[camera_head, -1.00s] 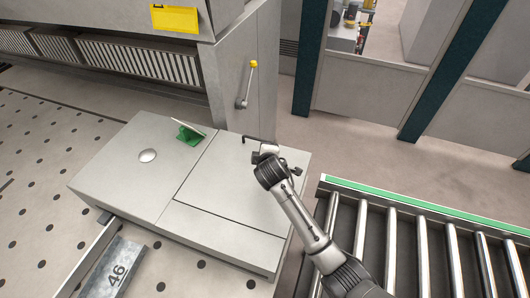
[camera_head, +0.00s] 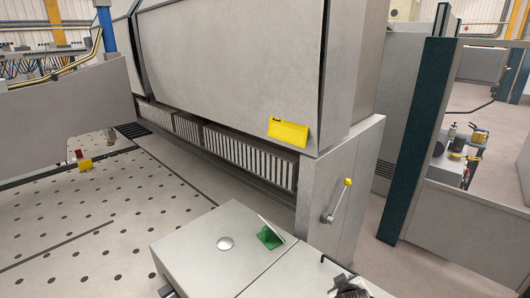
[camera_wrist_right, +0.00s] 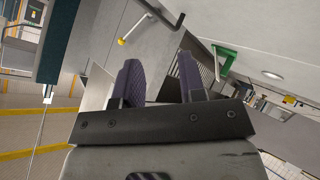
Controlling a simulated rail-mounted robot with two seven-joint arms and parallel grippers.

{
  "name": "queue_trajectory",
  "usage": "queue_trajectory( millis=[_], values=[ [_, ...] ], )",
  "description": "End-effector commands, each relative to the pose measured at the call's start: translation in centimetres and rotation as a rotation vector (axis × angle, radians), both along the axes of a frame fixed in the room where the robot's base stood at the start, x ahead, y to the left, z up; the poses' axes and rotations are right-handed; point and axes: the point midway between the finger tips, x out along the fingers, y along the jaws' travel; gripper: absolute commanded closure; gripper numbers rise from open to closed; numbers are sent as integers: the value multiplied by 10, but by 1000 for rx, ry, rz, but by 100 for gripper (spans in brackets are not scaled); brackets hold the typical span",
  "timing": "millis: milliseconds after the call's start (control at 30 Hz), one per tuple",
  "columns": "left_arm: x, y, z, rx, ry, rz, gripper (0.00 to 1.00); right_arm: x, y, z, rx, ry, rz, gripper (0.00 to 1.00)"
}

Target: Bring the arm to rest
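My right arm shows only as a dark end piece (camera_head: 348,287) at the bottom edge of the head view, over the right part of the grey cabinet top. In the right wrist view my right gripper (camera_wrist_right: 160,80) has its two dark fingers apart, with nothing between them. Most of the right arm is out of the picture. My left arm and left gripper do not show in either view.
The grey cabinet (camera_head: 190,255) bears a green holder with a plate (camera_head: 270,237) and a round button (camera_head: 225,243). Behind it are a yellow-knobbed lever (camera_head: 338,200) and the large grey machine (camera_head: 230,60). A dark post (camera_head: 418,140) stands at right. A dotted table (camera_head: 80,220) spreads left.

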Motion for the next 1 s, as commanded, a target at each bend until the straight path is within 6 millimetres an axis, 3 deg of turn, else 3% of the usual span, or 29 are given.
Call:
queue_trajectory(
  millis=[100, 200, 367, 700, 1000],
  values=[
    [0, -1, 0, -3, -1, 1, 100, -17, 7, 40, 139, -61, -47, 63],
    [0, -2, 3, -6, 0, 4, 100, -40, 11, 64, 241, -93, -71, 63],
    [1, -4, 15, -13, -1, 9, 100, -103, 16, 71, 372, -74, -84, 63],
    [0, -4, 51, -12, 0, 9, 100, -264, 16, 28, 439, 115, -74, 63],
    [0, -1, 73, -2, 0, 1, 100, -376, 10, -36, 412, 407, -140, 63]
  ],
)
